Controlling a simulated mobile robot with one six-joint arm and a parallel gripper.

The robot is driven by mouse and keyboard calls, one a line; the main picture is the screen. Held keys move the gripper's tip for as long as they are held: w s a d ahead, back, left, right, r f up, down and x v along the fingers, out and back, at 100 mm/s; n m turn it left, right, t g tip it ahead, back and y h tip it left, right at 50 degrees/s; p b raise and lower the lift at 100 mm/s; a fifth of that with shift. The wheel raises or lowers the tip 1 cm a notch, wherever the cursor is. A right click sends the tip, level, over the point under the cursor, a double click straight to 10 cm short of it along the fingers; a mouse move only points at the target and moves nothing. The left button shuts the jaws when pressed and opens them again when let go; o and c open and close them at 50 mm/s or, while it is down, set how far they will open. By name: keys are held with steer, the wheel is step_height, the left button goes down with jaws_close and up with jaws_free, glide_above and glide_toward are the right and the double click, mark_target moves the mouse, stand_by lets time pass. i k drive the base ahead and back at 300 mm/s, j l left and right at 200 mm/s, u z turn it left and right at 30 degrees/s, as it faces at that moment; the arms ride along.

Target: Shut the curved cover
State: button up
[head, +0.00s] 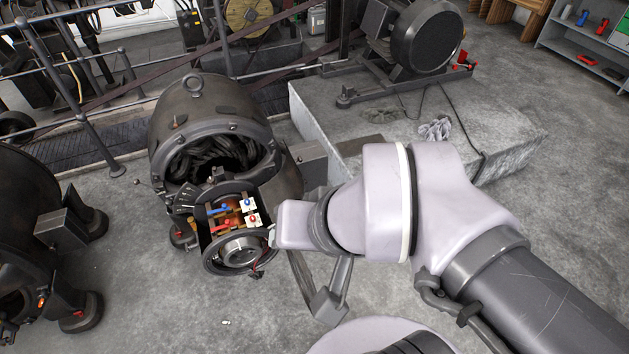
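A dark dynamo (215,110) with a lifting ring on top stands left of centre. Its front is open, with dark windings inside and a lower end with red and blue terminals (250,212) exposed. A curved grey panel (288,185) stands at the right side of the opening; it looks like the cover swung open, but I cannot tell for sure. My gripper (271,236) reaches in from the right, beside the terminals and below that panel. Its fingertips are small and mostly hidden by its own body, so I cannot see whether they touch anything or hold anything.
A grey box (308,160) sticks out at the dynamo's right. A concrete plinth (420,120) carrying another machine (425,35) lies behind my arm. A second dynamo (35,240) is at the left edge. Railings (90,120) run behind. The floor in front is mostly clear.

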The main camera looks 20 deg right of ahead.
mark_target(288, 183)
steer(key=l+u, duration=0.2)
steer(key=l, duration=0.65)
steer(key=l+u, duration=0.25)
steer(key=l, duration=0.6)
steer(key=i+j+z, duration=0.15)
steer(key=i, duration=0.75)
